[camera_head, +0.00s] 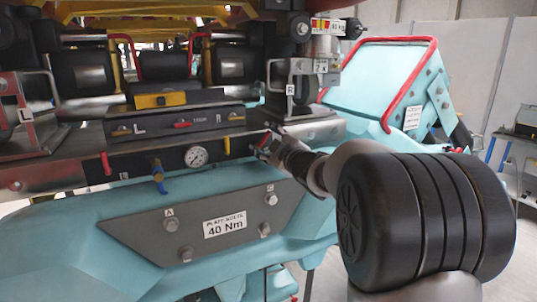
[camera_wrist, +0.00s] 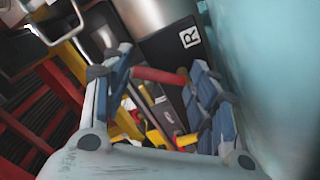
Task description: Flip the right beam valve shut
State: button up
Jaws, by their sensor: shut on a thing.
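The right beam valve shows as a red handle (camera_head: 265,140) at the right end of the dark beam panel. In the wrist view the red handle (camera_wrist: 158,76) lies crosswise between the blue finger pads. My gripper (camera_head: 271,148) comes in from the right at the panel's right end, and its fingers are around the handle. The valve body behind the handle is mostly hidden by my fingers.
Another red handle (camera_head: 106,163) hangs at the panel's left. The steel block marked R (camera_head: 291,88) stands just above my gripper. A teal, red-edged box (camera_head: 380,75) is behind right.

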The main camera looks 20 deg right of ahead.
jog(key=n+b, duration=0.1)
jog(key=n, duration=0.1)
jog(key=n+b, duration=0.1)
jog(key=b, duration=0.1)
jog(key=shift+a+r+n, duration=0.15)
jog(key=shift+a+n, duration=0.25)
jog(key=shift+a+r+n+b, duration=0.15)
jog(key=shift+a+n+b, duration=0.1)
jog(key=shift+n+b, duration=0.6)
jog(key=shift+a+r+n+b, duration=0.1)
jog(key=shift+a+n+b, duration=0.1)
jog(key=shift+n+b, duration=0.65)
jog(key=shift+n, duration=0.4)
jog(key=o, duration=1.1)
jog(key=shift+f, duration=0.1)
jog(key=s, duration=1.2)
jog(key=shift+d, duration=0.2)
